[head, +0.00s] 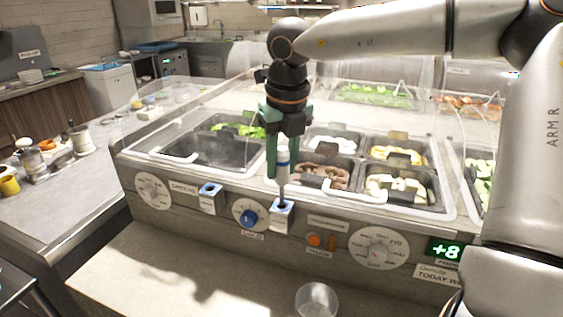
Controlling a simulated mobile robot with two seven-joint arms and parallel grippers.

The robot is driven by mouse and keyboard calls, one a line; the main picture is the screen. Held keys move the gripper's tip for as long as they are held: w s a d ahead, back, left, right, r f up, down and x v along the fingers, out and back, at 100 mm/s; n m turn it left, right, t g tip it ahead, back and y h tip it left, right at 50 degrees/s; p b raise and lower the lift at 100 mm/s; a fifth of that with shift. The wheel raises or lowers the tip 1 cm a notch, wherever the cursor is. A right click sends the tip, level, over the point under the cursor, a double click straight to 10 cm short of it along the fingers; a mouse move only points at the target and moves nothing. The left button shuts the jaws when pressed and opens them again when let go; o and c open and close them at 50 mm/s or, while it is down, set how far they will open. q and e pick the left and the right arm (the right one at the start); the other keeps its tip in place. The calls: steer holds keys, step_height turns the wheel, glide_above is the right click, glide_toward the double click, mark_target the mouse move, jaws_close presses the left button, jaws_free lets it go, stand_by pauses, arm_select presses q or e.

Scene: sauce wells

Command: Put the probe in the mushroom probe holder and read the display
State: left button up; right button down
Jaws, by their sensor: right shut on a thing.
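My right gripper (282,168) has green fingers and points down over the front of the counter. A second similar holder (209,203) is to the left, empty as far as I see. Small labels are unreadable. A green lit display (445,250) at right reads "+8", partly cut by my right arm. My left gripper is not in view.
Behind the holders are food wells, with brown pieces like mushrooms (322,173) in one. Clear guards (190,120) rise over the wells. The panel carries a blue knob (249,217), round dials (379,249) and an orange button (314,240). A clear cup (316,300) stands in front.

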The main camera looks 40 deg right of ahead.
mark_target(282, 184)
steer(key=shift+f+b, duration=2.2)
steer(key=shift+f, duration=0.3)
stand_by(3.1)
steer(key=shift+r, duration=0.1)
steer(key=shift+r+p, duration=2.9)
steer(key=shift+r, duration=0.85)
steer(key=shift+f, duration=0.1)
